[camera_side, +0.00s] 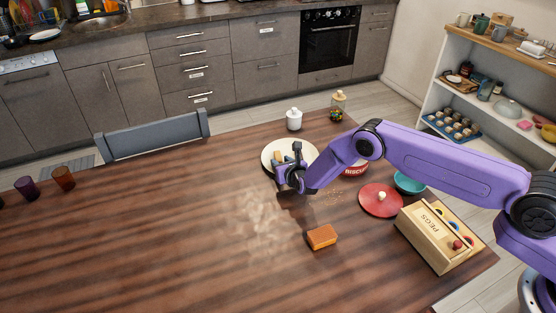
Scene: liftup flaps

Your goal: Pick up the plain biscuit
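A white plate (271,149) lies on the wooden table near its far edge. Small tan pieces (278,156) lie on it, partly hidden by my gripper; they are too small to tell whether one is the plain biscuit. My gripper (289,164) is at the plate's near right side, at the end of the purple arm. Its fingers are small and dark, and I cannot tell whether they are open or hold anything. A red container with "BISCUI" lettering (355,169) stands behind my arm, partly hidden. A red lid with a pale knob (381,203) lies on the table to its right.
An orange-brown block (321,237) lies near the middle right. A wooden PEGS box (429,236), a teal bowl (409,184), a white jar (294,120) and a glass jar (338,106) stand around the right side. The left-centre table is clear; cups (63,178) stand far left.

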